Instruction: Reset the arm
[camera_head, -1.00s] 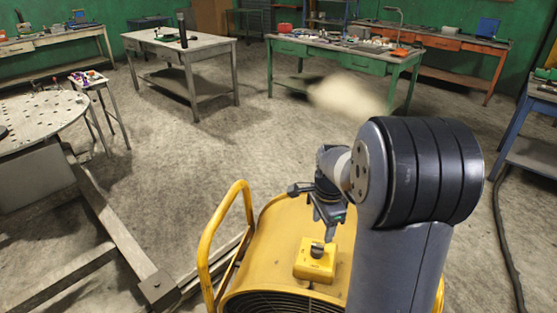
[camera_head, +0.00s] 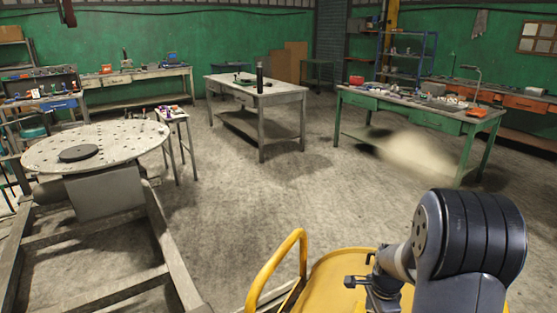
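My arm rises at the bottom right of the head view, with its thick dark joint nearest the camera. My gripper (camera_head: 372,289) hangs at the arm's far end, low over the yellow machine (camera_head: 336,274) with a tube handle. Its finger tips are small, dark and partly cut off by the lower picture edge, so I cannot tell whether it is open or holds anything.
A round perforated metal table (camera_head: 110,140) on a heavy frame stands at the left, with a small side stand (camera_head: 172,116) beside it. A grey workbench (camera_head: 285,97) and a green workbench (camera_head: 445,122) stand beyond. The concrete floor between is clear.

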